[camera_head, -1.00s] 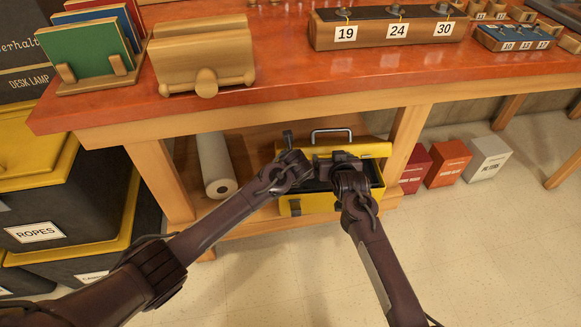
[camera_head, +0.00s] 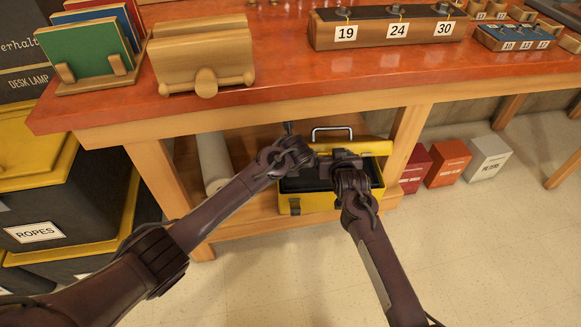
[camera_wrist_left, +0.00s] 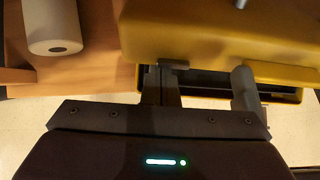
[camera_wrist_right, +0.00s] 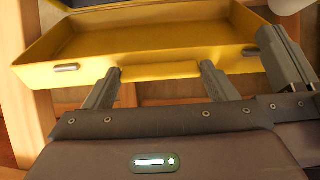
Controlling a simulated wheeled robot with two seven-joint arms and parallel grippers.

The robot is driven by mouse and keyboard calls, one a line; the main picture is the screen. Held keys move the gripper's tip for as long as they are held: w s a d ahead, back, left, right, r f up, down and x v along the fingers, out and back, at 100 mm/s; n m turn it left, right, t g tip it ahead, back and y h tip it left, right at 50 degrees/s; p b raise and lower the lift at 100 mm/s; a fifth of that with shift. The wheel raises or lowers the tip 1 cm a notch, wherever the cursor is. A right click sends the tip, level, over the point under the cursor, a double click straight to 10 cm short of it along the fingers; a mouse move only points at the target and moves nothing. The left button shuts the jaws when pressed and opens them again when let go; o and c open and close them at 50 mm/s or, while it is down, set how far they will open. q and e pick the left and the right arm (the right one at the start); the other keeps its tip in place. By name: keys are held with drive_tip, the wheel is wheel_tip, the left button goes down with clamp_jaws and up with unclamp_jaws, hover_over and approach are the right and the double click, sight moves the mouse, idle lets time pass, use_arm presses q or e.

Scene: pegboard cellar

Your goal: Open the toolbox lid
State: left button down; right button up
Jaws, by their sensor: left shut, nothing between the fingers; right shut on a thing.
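The yellow toolbox (camera_head: 322,204) stands on the shelf under the workbench. Its lid (camera_head: 377,148) is raised at the front, with the dark interior showing below it and the metal handle (camera_head: 332,130) upright behind. My right gripper (camera_head: 345,157) is shut on the lid's front edge; in the right wrist view its fingers flank a yellow lip (camera_wrist_right: 160,73), with the lid's hollow underside (camera_wrist_right: 150,38) beyond. My left gripper (camera_wrist_left: 172,66) is shut and empty at the lid's front edge, left of the right gripper. Its fingertips are partly hidden in the head view.
The orange workbench top (camera_head: 290,95) overhangs the toolbox. A white roll (camera_head: 213,160) lies on the shelf to the left, partly behind my left arm. Red, orange and white boxes (camera_head: 488,158) stand right of the bench leg (camera_head: 406,140). Floor in front is clear.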

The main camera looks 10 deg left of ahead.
drive_tip(key=o, duration=1.2)
drive_tip(key=shift+s+f, duration=0.25)
drive_tip(key=shift+f, duration=0.15)
drive_tip(key=shift+o, duration=0.7)
drive_tip(key=shift+r, duration=0.1)
use_arm(q)
drive_tip(key=shift+w+a+r, duration=0.1)
drive_tip(key=shift+w+r, duration=0.05)
drive_tip(key=shift+r, duration=0.35)
use_arm(e)
drive_tip(key=shift+r, duration=0.1)
use_arm(q)
drive_tip(key=shift+f, duration=0.1)
